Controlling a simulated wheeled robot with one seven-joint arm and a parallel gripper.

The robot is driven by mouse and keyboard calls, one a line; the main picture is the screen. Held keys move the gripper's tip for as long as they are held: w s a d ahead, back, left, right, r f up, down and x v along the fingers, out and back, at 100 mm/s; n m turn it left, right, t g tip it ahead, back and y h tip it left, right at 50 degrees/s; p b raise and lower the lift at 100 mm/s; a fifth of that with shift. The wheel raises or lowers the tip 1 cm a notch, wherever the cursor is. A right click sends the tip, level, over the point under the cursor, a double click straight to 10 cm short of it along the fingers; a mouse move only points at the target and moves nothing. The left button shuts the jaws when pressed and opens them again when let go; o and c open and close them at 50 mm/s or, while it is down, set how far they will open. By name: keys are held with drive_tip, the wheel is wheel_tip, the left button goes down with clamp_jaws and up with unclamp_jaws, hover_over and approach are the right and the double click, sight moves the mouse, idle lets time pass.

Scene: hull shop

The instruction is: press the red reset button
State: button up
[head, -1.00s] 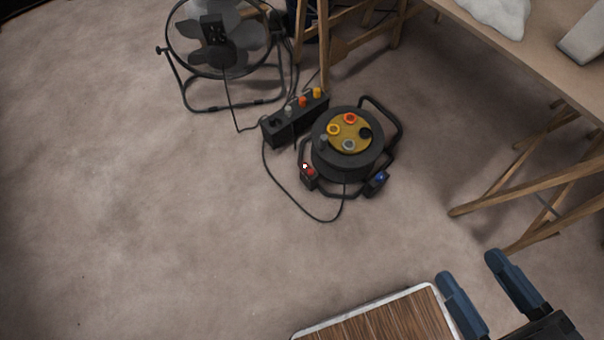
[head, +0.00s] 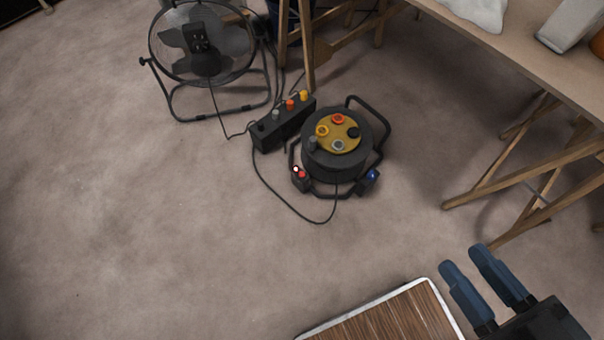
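The red reset button (head: 302,174) is a small red spot on a dark box at the front left of a black cable reel (head: 333,167). A small white spot shows right beside it. The reel stands on the floor and has a yellow top with several coloured sockets. My gripper (head: 464,256) is at the lower right, with two blue fingers apart and nothing between them. It is well to the right of and nearer than the reel, not touching it.
A black power strip (head: 284,124) with coloured knobs lies behind the reel, and a floor fan (head: 203,45) stands behind left. A cable (head: 281,204) loops on the floor. A trestle table (head: 533,56) stands at right. Open floor lies left.

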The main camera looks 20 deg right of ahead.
clamp_jaws()
idle(1.3)
